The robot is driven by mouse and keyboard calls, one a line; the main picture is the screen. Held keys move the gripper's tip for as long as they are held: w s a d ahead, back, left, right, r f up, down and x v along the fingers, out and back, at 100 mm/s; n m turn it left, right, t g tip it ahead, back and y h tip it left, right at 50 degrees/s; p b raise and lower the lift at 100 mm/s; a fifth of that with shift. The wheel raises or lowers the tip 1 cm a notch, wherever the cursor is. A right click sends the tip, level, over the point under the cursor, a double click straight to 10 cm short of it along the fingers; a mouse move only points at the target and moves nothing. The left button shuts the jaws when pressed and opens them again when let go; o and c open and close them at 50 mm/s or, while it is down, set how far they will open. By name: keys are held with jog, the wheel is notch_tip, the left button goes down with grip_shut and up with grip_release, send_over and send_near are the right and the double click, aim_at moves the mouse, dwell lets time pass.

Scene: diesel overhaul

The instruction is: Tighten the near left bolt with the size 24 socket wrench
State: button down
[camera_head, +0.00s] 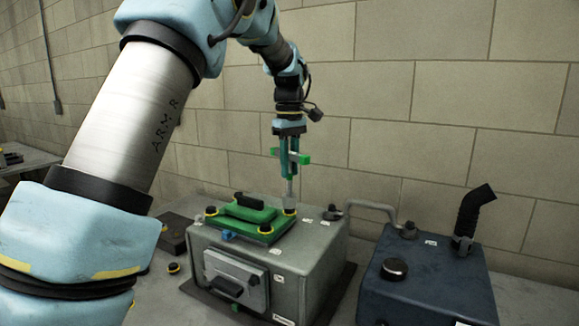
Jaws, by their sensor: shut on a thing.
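My gripper (288,158) is shut on a socket wrench with a green handle (304,158), held upright above the engine block. The wrench's grey shaft and socket (290,203) point down at the right corner of the green cover (246,222). A yellow-ringed bolt (289,212) shows right under the socket; I cannot tell whether they touch. Other yellow-ringed black bolts sit at the cover's left corner (210,211) and front corner (265,229), and one is partly visible at the back (238,196). The size marking on the wrench is not readable.
The grey engine block (315,262) stands on a table against a block wall. A dark blue tank (430,290) with a black pipe (472,212) stands to its right, joined by a grey pipe (372,206). A loose yellow-ringed bolt (173,268) lies left of the block.

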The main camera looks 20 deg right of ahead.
jog(key=n, duration=0.4)
jog(key=shift+n, duration=0.3)
jog(key=n, duration=0.3)
jog(key=shift+n, duration=0.3)
jog(key=n, duration=0.3)
jog(key=shift+n, duration=0.3)
jog(key=n, duration=0.4)
jog(key=shift+d, duration=0.1)
